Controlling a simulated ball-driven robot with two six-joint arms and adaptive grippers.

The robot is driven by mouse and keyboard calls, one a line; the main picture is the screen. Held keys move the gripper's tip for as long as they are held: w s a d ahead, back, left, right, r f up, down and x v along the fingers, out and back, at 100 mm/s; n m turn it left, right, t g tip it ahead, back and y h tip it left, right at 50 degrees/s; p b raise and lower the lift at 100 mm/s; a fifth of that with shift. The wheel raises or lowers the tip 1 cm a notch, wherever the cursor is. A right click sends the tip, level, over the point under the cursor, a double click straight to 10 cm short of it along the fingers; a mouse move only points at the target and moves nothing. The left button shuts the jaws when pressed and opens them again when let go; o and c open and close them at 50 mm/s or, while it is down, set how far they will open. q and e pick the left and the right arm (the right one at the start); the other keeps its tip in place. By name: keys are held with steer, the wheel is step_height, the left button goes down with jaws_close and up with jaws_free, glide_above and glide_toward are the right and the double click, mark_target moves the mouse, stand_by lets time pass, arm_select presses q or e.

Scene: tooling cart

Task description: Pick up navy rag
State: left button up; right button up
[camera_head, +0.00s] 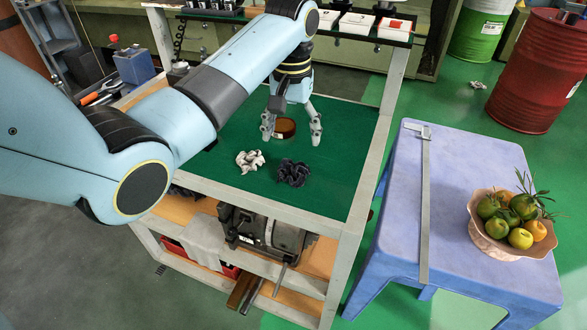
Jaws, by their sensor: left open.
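The navy rag (293,173) lies crumpled on the green top of the cart (330,195), near its front. My left gripper (291,138) points down over the cart top, behind the navy rag, with its fingers spread on either side of a brown round tin (284,128). I cannot tell whether the fingers touch the tin. The gripper is apart from the navy rag. My right gripper is not in view.
A white crumpled rag (250,161) lies just left of the navy rag. A blue stool (390,240) on the right holds a fruit bowl (490,243) and a caliper (425,200). A raised shelf with white boxes (356,24) stands at the back.

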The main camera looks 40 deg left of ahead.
mark_target(293, 167)
arm_select(q)
steer(key=f, duration=1)
steer(key=shift+s+d, duration=0.1)
steer(key=shift+d, duration=0.15)
steer(key=c, duration=0.9)
